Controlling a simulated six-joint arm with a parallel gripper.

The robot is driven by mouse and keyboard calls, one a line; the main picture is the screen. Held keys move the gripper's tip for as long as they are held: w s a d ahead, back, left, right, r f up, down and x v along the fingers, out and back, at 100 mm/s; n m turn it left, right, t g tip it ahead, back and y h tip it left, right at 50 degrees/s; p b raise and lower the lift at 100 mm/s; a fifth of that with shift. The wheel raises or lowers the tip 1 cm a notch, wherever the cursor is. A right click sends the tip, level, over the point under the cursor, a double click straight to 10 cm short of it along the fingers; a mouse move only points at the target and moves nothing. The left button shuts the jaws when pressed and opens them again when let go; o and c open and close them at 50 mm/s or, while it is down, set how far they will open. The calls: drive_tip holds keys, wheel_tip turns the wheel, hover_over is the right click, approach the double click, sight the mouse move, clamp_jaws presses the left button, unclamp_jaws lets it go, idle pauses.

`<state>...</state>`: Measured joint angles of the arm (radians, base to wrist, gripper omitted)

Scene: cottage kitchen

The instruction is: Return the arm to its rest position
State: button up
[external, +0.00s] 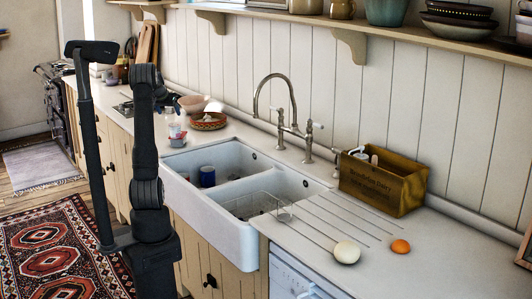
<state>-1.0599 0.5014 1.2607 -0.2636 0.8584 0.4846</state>
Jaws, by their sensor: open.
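My black arm stands at the left of the external view, in front of the counter. Its links fold upward, and one long link rises at the far left. My gripper (174,103) is small and dark at the upper part of the arm, partly hidden by my own links. It appears over the counter beyond the sink, with its jaws open and nothing visible between them. The exact gap to the items behind it cannot be told from this view.
A white double sink (242,238) holds a dark blue cup (207,176) and a wire rack. A tall tap (293,105) rises behind it. A wooden box (385,184), a white round object (347,252) and an orange one (400,246) are on the right counter. A shelf (420,34) runs above.

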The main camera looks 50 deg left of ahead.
sight(174, 125)
drive_tip(key=x, duration=1.1)
drive_tip(key=shift+f, duration=0.15)
wheel_tip(174, 125, up, 2)
drive_tip(key=shift+s+r, duration=0.1)
drive_tip(key=shift+r, duration=0.8)
